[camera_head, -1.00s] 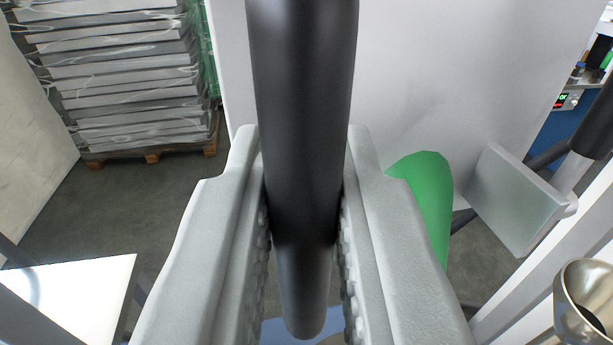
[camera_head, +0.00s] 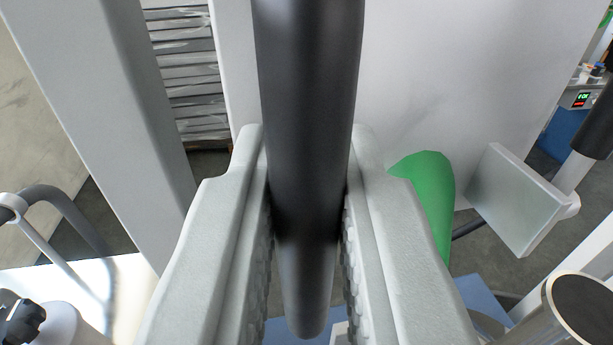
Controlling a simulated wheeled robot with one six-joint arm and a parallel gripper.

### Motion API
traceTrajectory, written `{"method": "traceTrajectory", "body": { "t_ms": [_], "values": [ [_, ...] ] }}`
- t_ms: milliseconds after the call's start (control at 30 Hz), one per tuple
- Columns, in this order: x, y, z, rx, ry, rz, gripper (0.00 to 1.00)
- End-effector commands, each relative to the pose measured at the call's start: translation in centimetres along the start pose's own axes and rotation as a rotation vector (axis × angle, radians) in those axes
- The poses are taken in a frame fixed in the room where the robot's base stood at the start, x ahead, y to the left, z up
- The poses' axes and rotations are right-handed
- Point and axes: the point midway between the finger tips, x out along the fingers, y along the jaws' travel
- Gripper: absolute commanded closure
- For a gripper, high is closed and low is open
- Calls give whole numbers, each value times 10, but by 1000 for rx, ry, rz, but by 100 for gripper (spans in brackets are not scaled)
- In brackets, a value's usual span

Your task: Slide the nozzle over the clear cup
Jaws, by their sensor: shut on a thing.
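My gripper (camera_head: 304,140) is shut on a long dark grey tube, the nozzle (camera_head: 307,60). The ridged inner faces of the two pale fingers lie along its sides. The nozzle runs from the top of the view down between the fingers, and its rounded lower end shows near the bottom edge. I cannot make out a clear cup in this view.
A green rounded part (camera_head: 430,195) and a pale square plate (camera_head: 522,200) are right of my gripper. A grey post (camera_head: 105,110) and a white tabletop (camera_head: 125,290) stand left. A metal cylinder (camera_head: 560,325) is at lower right. A white panel (camera_head: 470,70) fills the back.

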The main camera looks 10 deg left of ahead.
Motion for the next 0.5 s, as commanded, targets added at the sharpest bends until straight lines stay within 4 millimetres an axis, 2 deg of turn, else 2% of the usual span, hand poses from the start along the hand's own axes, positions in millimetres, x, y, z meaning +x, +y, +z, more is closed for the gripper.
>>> {"method": "traceTrajectory", "body": {
  "t_ms": [100,133,200,500],
  "values": [
    [0,-3,2,0,-4,-5,100],
    [0,-3,2,0,-4,-5,84],
    [0,-3,2,0,-4,-5,70],
    [0,-2,1,0,-2,-3,68]
  ]
}}
